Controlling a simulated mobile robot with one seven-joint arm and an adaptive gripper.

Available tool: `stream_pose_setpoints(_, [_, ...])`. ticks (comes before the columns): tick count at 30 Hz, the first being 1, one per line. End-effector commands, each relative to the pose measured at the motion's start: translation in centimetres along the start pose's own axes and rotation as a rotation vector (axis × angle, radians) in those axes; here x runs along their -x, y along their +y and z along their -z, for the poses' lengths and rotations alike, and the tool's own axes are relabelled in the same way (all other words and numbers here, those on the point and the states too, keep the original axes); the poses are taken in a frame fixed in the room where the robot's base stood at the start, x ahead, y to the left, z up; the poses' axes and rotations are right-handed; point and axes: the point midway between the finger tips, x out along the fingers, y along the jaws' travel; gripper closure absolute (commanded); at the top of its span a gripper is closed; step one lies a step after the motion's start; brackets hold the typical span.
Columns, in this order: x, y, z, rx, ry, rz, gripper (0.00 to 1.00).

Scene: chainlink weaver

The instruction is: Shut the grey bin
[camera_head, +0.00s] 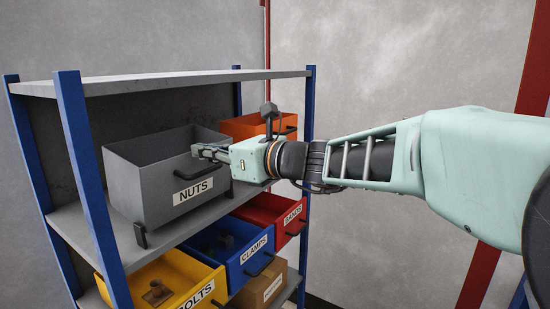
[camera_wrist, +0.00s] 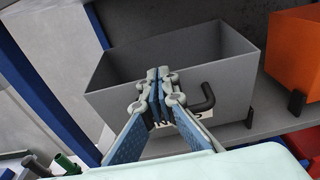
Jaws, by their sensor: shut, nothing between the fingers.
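My gripper (camera_head: 197,152) is shut and empty, at the upper right part of the bin's front. In the wrist view the shut fingertips (camera_wrist: 159,73) lie over the front of the grey bin (camera_wrist: 222,93), left of the handle (camera_wrist: 203,98), and cover part of the label. I cannot tell whether the fingertips touch the bin. The bin's inside looks empty where it shows.
An orange bin (camera_head: 246,127) stands right of the grey bin on the same shelf. Below are yellow BOLTS (camera_head: 178,277), blue CLAMPS (camera_head: 236,265) and red BANDS (camera_head: 272,211) bins and a cardboard box (camera_head: 270,283). A blue post (camera_head: 87,165) stands at the left front.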

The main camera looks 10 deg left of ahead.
Motion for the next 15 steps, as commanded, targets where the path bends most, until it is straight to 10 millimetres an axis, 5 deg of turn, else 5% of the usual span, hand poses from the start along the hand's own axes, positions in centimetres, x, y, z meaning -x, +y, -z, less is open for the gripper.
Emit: stream_pose_setpoints(15, [-3.2, 0.0, -1.4, -0.001, 0.001, 0.0, 1.0])
